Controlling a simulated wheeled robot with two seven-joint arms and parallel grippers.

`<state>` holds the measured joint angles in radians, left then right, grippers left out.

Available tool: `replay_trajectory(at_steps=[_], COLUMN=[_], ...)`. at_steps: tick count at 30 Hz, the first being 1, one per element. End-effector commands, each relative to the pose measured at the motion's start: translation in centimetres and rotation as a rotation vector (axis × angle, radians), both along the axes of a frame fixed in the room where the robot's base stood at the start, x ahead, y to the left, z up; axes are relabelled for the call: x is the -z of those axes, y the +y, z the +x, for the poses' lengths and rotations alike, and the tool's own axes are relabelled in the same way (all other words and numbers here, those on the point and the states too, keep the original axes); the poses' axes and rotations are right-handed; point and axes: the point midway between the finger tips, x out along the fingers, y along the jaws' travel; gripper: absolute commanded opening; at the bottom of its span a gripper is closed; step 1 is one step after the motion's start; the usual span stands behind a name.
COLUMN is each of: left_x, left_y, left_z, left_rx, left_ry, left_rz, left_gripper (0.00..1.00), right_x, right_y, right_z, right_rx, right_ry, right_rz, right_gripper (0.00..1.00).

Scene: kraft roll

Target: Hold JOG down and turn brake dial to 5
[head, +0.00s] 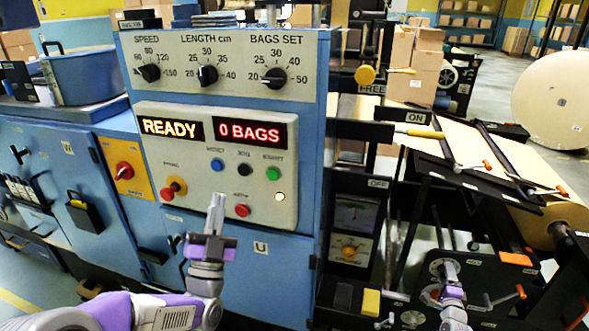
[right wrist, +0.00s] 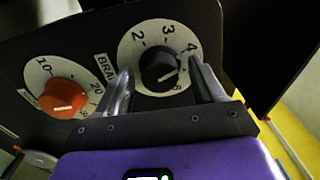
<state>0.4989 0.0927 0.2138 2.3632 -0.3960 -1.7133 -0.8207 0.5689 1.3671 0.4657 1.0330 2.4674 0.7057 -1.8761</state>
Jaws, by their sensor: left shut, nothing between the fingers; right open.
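The black JOG button (head: 244,169) is in the upper row of the panel, between a blue and a green button. My left gripper (head: 217,205) is shut and empty, its tips in front of the panel, below and left of JOG in the picture. In the right wrist view the black brake dial (right wrist: 160,70) has a white scale with 2, 3, 4 and a mark partly hidden at lower right. Its white pointer line aims to the lower right. My right gripper (right wrist: 163,88) is open, its fingers on either side of the knob; contact is unclear. It also shows in the head view (head: 446,275).
An orange dial (right wrist: 65,97) sits left of the brake dial. The display (head: 210,132) reads READY and 0 BAGS. A red button (head: 242,210) and a lit white lamp (head: 280,197) are low on the panel. A red-yellow knob (head: 173,188) is left of my left gripper.

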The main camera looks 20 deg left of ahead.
Motion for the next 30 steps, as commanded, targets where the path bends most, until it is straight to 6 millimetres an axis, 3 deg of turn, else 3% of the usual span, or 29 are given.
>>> replay_trajectory(at_steps=[11,24,30], left_x=[0.1,0.1,0.1], left_y=[0.0,0.0,0.0], left_z=[0.7,6.5,8.3], left_rx=[0.002,0.002,0.002], left_ry=[0.002,0.003,0.002], left_rz=[-0.003,-0.004,-0.003], left_gripper=[0.0,0.0,0.0], right_x=[0.0,0.0,0.0], right_y=[0.0,0.0,0.0], right_z=[0.0,0.0,0.0], right_rx=[0.0,0.0,0.0], right_ry=[0.0,0.0,0.0], right_rz=[0.0,0.0,0.0], right_gripper=[0.68,0.68,0.68])
